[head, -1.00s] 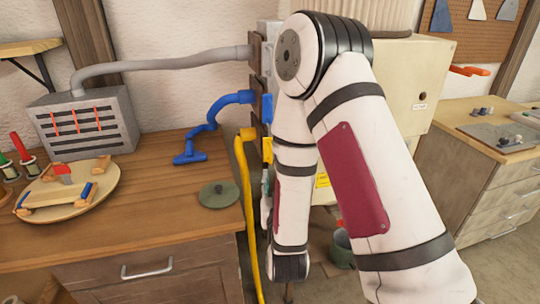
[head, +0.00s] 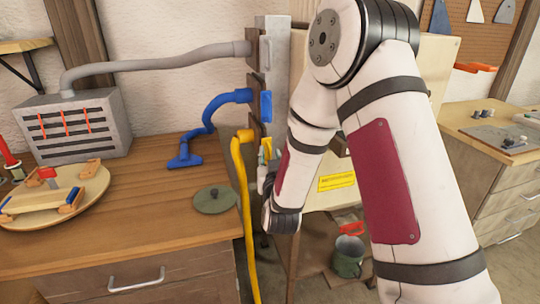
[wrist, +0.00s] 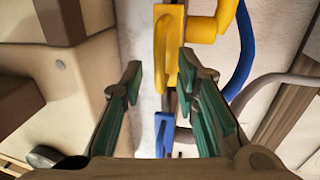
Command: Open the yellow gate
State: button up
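The yellow gate shows in the wrist view as a yellow tab (wrist: 187,68) beside a yellow fitting at the top of the picture. In the head view a small yellow part (head: 266,147) shows beside the end of the yellow hose (head: 243,150). My gripper (wrist: 162,72) is open with green-padded fingers apart. The tab's lower end is close to the right fingertip in the wrist view; I cannot tell whether they touch. Nothing is visibly held. In the head view the gripper is small and partly hidden at the gate, left of my arm.
A blue gate (head: 265,106) with a blue hose (head: 209,112) sits above the yellow one, and a grey hose (head: 160,62) higher up. The wooden bench (head: 140,215) is at left. A beige cabinet (head: 330,192) is close behind my arm; a green bucket (head: 348,257) stands below.

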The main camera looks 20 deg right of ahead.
jog(key=shift+w+d, duration=0.15)
jog(key=shift+w, duration=0.55)
